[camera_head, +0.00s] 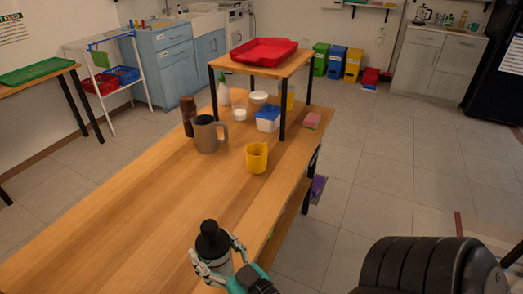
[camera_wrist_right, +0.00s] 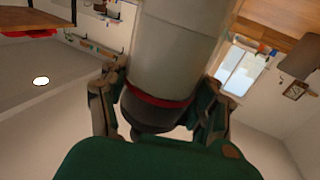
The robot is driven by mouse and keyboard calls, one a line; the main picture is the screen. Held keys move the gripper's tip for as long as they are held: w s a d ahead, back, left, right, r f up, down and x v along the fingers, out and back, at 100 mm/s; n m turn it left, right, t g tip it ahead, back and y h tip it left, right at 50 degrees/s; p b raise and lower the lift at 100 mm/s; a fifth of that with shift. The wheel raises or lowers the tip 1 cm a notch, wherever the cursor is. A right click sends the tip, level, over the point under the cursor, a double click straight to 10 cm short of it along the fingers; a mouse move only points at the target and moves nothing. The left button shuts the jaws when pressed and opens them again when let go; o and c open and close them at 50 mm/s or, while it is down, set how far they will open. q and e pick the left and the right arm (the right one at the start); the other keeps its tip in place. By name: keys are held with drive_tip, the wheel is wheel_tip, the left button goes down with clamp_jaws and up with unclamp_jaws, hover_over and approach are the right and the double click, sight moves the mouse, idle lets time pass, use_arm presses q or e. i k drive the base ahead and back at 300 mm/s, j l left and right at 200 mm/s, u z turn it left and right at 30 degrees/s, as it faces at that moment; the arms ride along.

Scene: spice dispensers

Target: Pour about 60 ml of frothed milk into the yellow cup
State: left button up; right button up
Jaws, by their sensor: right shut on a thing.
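The yellow cup (camera_head: 257,158) stands upright and open on the wooden table, right of the middle. A grey-brown mug-like jug (camera_head: 207,135) with a handle stands to its left and a little behind. I cannot see what either holds. My right gripper (camera_head: 218,256) is near the front of the picture, shut around a bottle (camera_head: 211,240) with a black top and a pale grey body. The wrist view shows this bottle's body (camera_wrist_right: 178,50) between the fingers, with a dark red ring. I cannot tell whether the bottle touches the table. My left gripper is not in view.
A tall brown bottle (camera_head: 188,115) stands behind the jug. Small white bowls (camera_head: 258,97), a blue-and-white container (camera_head: 268,119) and a pink sponge (camera_head: 312,120) are near the raised shelf (camera_head: 262,68) with its red tray (camera_head: 264,51). The table's middle (camera_head: 150,215) is clear.

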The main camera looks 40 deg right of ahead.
sight(259, 156)
drive_tip(key=k+l+z, duration=0.1)
drive_tip(key=k+l, duration=0.6)
drive_tip(key=l, duration=0.15)
